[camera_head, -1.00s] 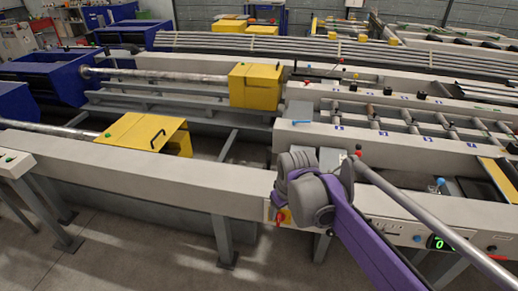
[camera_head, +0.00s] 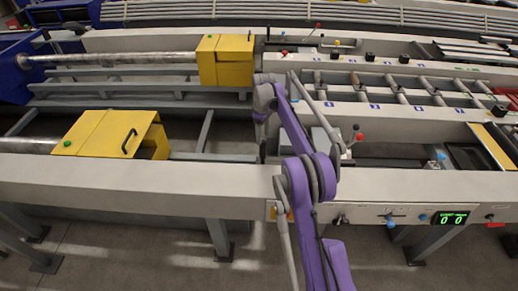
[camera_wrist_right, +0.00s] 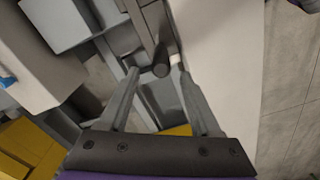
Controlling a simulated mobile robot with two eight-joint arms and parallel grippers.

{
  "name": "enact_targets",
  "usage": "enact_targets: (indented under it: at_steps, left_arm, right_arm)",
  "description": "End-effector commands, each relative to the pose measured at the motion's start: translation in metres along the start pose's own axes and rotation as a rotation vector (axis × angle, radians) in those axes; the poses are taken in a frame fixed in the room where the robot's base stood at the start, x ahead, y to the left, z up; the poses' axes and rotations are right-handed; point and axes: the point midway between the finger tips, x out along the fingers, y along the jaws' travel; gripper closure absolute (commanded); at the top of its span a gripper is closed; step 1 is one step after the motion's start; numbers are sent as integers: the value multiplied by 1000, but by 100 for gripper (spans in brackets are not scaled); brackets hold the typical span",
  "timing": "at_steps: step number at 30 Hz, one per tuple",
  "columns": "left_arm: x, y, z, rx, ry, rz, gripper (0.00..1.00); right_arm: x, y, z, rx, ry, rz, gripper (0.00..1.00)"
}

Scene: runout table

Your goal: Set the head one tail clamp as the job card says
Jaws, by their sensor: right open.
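My right arm reaches over the near beam in the head view, and its gripper (camera_head: 262,150) hangs low just beyond that beam, partly hidden. In the right wrist view my right gripper (camera_wrist_right: 160,77) is open. A dark round-ended bar (camera_wrist_right: 161,68) lies between its fingertips in the picture; I cannot tell whether they touch it. A grey box (camera_head: 325,140) stands just right of the gripper in the head view, partly behind my arm. Which part is the head one tail clamp is not clear, and no job card can be read. My left gripper is not in view.
The near beam (camera_head: 130,178) carries a green display (camera_head: 451,218) reading 0 0. Yellow guards (camera_head: 112,133) (camera_head: 226,62) stand to the left. A red-knobbed lever (camera_head: 357,134) stands close to my arm. Roller beds (camera_head: 400,92) lie behind.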

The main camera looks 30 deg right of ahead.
Motion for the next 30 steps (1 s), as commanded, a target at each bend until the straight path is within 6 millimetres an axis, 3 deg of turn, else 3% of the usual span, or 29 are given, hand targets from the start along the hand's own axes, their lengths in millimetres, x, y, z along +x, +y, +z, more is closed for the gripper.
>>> enact_targets:
  at_steps: [15,21,29,30]
  left_arm:
    - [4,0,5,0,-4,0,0]
    - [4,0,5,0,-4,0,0]
    - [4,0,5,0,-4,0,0]
    - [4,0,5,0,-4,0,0]
  right_arm:
    - [88,0,-1,1,1,1,35]
    - [100,-1,0,1,1,1,35]
    - [101,-1,0,1,1,1,35]
    - [100,-1,0,1,1,1,43]
